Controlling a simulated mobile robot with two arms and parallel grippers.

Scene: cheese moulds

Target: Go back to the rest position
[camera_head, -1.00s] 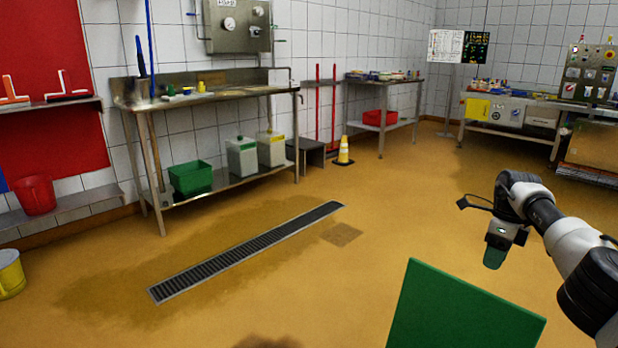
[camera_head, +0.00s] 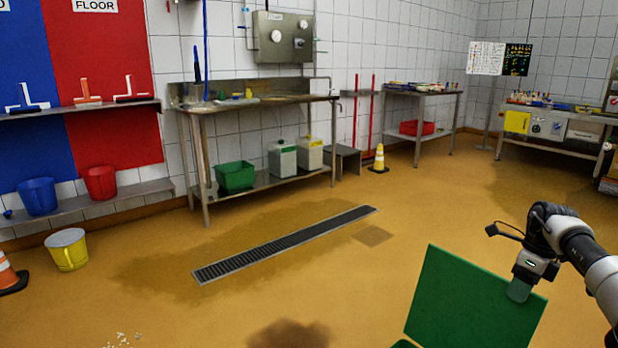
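My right gripper (camera_head: 520,288) comes in from the right edge, pointing down. Its tip overlaps the upper right part of a green panel (camera_head: 462,300) in the picture. I cannot tell whether it touches the panel. Its fingers show as one greenish-grey piece, so I cannot tell whether they are open or shut. The panel stands tilted at the bottom right, and its lower part is cut off by the picture's edge. My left gripper is not in view.
A steel table (camera_head: 265,100) stands at the back wall, with a green crate (camera_head: 235,177) on its lower shelf. A floor drain (camera_head: 285,245) crosses the open floor. A yellow bucket (camera_head: 67,252) and an orange cone (camera_head: 8,273) stand at left. Another cone (camera_head: 379,160) stands farther back.

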